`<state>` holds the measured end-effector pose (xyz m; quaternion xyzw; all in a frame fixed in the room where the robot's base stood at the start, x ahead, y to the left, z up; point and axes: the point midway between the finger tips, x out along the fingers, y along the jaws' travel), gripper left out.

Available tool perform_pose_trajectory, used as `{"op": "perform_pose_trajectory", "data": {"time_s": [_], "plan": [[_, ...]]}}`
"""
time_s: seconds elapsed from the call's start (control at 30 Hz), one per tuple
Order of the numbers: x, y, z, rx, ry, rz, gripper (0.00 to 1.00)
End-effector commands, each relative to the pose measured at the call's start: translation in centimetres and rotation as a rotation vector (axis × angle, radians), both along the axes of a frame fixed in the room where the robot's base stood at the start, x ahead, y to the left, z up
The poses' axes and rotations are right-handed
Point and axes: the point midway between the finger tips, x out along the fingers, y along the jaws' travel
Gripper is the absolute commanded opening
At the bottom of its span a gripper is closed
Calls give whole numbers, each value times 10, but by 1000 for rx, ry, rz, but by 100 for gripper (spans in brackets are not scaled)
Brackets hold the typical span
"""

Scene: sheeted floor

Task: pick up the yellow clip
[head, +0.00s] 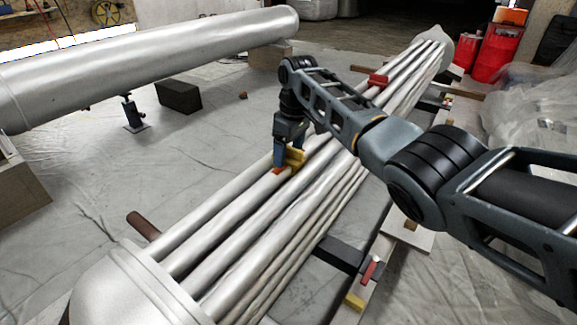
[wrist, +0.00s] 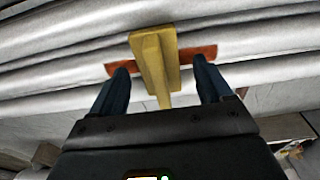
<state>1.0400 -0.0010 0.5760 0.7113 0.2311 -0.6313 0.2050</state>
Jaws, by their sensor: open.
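The yellow clip (head: 294,157) sits on the bundle of silver pipes, on a flat red-brown piece (head: 279,170). In the wrist view the yellow clip (wrist: 155,62) stands between my two fingers, and the red-brown piece (wrist: 199,53) runs crosswise behind it. My gripper (wrist: 162,78) is open, with one blue finger on each side of the clip and a gap to each. In the head view my gripper (head: 284,160) reaches down to the pipes at the clip, and its fingers partly cover the clip's left side.
The silver pipes (head: 230,230) run from the front left to the back right. A red block (head: 378,80) lies farther along them. A large silver cylinder (head: 150,62) lies at the upper left. Red containers (head: 497,52) stand at the back right. Sheeted floor (head: 90,190) is open at left.

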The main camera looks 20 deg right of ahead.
Motion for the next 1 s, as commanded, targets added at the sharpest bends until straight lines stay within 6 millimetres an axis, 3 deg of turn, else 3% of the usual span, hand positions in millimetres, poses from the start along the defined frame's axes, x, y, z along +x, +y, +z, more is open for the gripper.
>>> {"op": "perform_pose_trajectory", "data": {"time_s": [0.6, 1.0], "plan": [[1, 1, -6, 1, -1, 0, 79], [1, 0, -7, 0, -1, 0, 40]]}}
